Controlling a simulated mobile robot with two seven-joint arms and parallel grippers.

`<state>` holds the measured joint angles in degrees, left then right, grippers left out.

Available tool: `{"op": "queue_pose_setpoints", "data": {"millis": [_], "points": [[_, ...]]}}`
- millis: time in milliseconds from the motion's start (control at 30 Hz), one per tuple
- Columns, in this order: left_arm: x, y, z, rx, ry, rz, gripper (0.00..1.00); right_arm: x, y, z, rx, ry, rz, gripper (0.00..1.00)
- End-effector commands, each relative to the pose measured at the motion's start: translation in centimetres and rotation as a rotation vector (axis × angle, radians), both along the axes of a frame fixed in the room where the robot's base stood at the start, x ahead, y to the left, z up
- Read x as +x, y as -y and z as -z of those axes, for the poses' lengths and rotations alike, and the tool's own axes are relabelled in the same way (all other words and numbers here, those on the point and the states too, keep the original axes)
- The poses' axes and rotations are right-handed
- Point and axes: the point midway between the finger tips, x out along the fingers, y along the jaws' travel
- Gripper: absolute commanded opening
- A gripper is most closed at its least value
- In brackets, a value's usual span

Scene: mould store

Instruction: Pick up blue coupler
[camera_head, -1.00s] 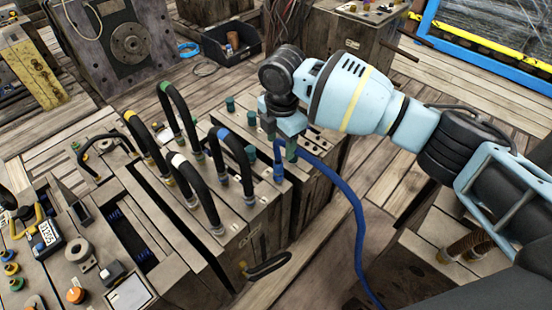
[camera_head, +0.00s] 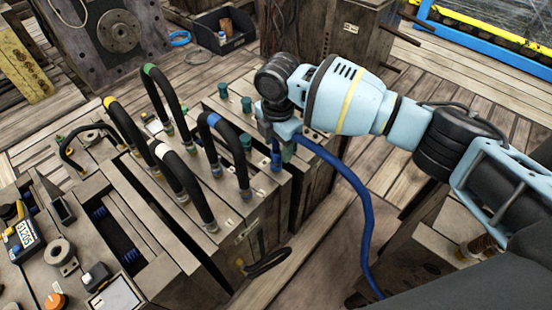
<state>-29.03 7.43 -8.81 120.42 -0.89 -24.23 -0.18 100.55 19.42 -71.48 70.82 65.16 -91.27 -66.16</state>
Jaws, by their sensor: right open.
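The blue coupler (camera_head: 276,162) stands upright on the near right end of the block with the hoses. A blue hose (camera_head: 361,205) runs from beside it and hangs over the front to the floor. My right gripper (camera_head: 277,146) is right above the coupler, pointing down. Its jaws are open, with the coupler's top between or just under them. The gripper partly hides the coupler's upper part, so I cannot tell whether they touch. My left gripper is not in view.
Black looped hoses with blue (camera_head: 229,138), white (camera_head: 184,178), yellow and green bands stand close to the left. Teal caps (camera_head: 247,104) stand behind. A black handle (camera_head: 268,262) sticks out of the block's front. A dark bin (camera_head: 224,36) lies on the floor behind.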

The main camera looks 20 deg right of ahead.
Motion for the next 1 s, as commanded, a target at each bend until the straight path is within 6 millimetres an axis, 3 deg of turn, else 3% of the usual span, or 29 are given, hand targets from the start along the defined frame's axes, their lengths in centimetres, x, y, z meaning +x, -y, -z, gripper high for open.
{"op": "queue_pose_setpoints", "data": {"millis": [333, 667, 1000], "points": [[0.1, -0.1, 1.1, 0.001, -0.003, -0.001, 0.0, -0.4, -0.4, 4.5, -0.001, -0.004, 0.0, 0.54], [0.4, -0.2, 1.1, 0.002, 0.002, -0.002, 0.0, -0.4, -0.4, 5.1, -0.001, -0.002, 0.001, 0.54], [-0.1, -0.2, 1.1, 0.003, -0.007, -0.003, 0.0, -0.4, -0.4, 5.0, -0.001, -0.002, 0.001, 0.1]]}}
